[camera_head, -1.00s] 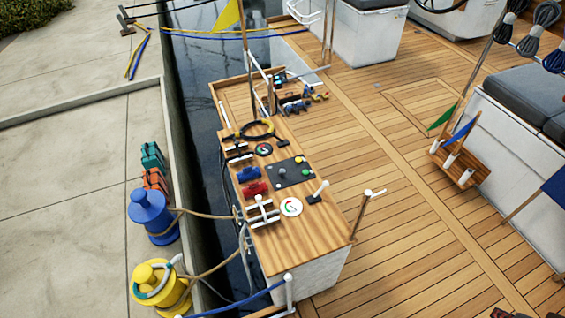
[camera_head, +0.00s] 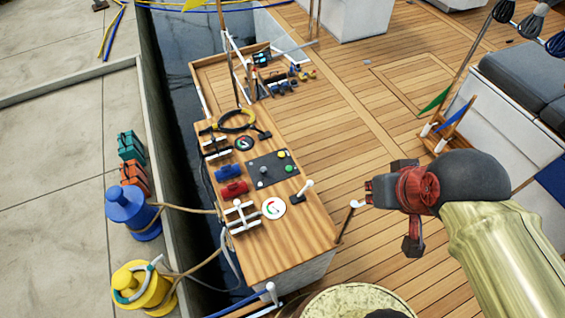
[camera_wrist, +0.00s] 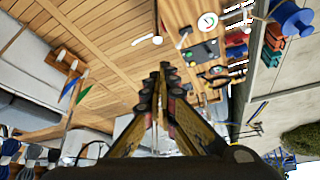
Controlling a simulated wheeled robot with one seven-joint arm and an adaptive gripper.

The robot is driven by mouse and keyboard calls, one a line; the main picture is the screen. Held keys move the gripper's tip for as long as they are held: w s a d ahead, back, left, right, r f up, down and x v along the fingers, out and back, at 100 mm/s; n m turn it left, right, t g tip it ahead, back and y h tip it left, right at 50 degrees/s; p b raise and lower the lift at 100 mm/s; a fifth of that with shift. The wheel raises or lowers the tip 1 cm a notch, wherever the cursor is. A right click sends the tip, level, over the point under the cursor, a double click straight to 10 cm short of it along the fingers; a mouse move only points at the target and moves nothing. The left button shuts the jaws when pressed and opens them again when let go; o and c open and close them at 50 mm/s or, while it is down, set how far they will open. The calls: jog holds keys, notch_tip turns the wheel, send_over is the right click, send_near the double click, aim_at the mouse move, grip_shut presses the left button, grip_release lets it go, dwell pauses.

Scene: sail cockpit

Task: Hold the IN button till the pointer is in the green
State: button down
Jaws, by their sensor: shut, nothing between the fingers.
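A dark control panel (camera_head: 273,171) lies on the wooden console top, with a yellow button (camera_head: 281,154), a green button (camera_head: 289,168) and a grey knob (camera_head: 262,170). Labels are too small to read, so I cannot tell which is IN. A round white dial (camera_head: 273,208) with green and red marks lies in front of the panel; its pointer's place is unclear. The panel (camera_wrist: 200,52) and dial (camera_wrist: 208,21) also show in the wrist view. My gripper (camera_head: 368,190) is shut and empty, right of the console and apart from it. Its fingertips show in the wrist view (camera_wrist: 166,70).
A white-tipped lever (camera_head: 305,188) stands right of the dial. A white cleat (camera_head: 240,215), red and blue items and a black-yellow ring (camera_head: 235,120) crowd the console's left and far side. Open deck lies right.

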jog(key=w+a+f+n+t+p, duration=0.1)
jog(key=w+f+n, duration=0.2)
jog(key=w, duration=0.9)
jog(key=w+a+f+n+t+p, duration=0.1)
jog(key=w+a+f+n, duration=0.2)
jog(key=w, duration=0.8)
jog(key=w+f+n+t+p, duration=0.1)
jog(key=w+f+n, duration=0.3)
jog(key=w, duration=0.8)
jog(key=n+y+p, duration=0.2)
jog(key=n+y, duration=0.3)
jog(key=n, duration=0.1)
send_over(288, 169)
notch_tip(288, 169, down, 22)
jog(key=shift+f+g, duration=0.1)
jog(key=shift+g, duration=0.3)
jog(key=shift+f, duration=0.1)
notch_tip(288, 169, down, 9)
jog(key=b, duration=0.7)
